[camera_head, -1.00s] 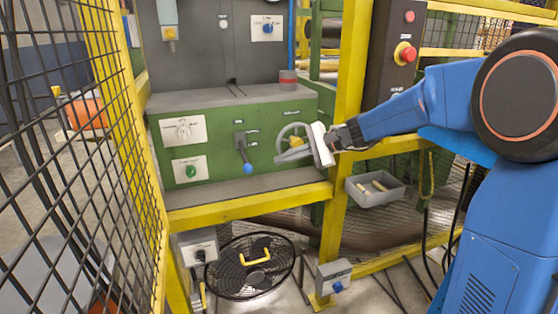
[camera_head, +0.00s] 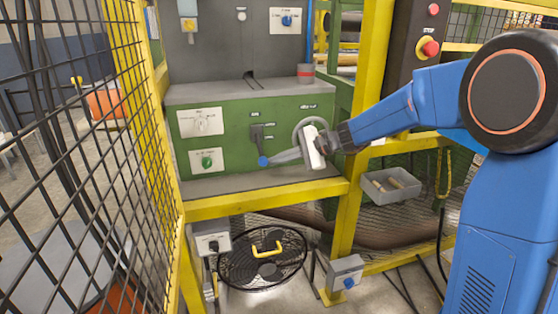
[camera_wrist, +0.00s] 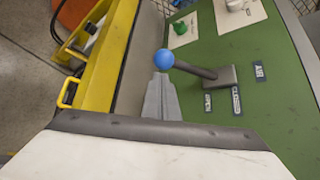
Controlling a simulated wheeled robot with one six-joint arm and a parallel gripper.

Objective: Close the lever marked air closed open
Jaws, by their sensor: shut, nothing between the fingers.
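The lever (camera_head: 257,139) with a blue ball knob hangs down, slightly tilted, on the green panel. Its arm (camera_wrist: 194,70) and blue ball (camera_wrist: 164,60) also show in the wrist view, beside the AIR, CLOSED and OPEN labels (camera_wrist: 236,101). My gripper (camera_head: 274,158) is shut and empty, with its tips just right of the blue ball. In the wrist view the grey fingertips (camera_wrist: 161,84) end just below the ball, close to it. I cannot tell whether they touch it.
A handwheel (camera_head: 299,127) is partly hidden behind my gripper. A white-plated dial (camera_head: 201,122) and a green knob (camera_head: 207,161) sit left of the lever. A yellow rail (camera_head: 265,200) runs along the ledge's front, and a yellow post (camera_head: 371,60) stands at the right.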

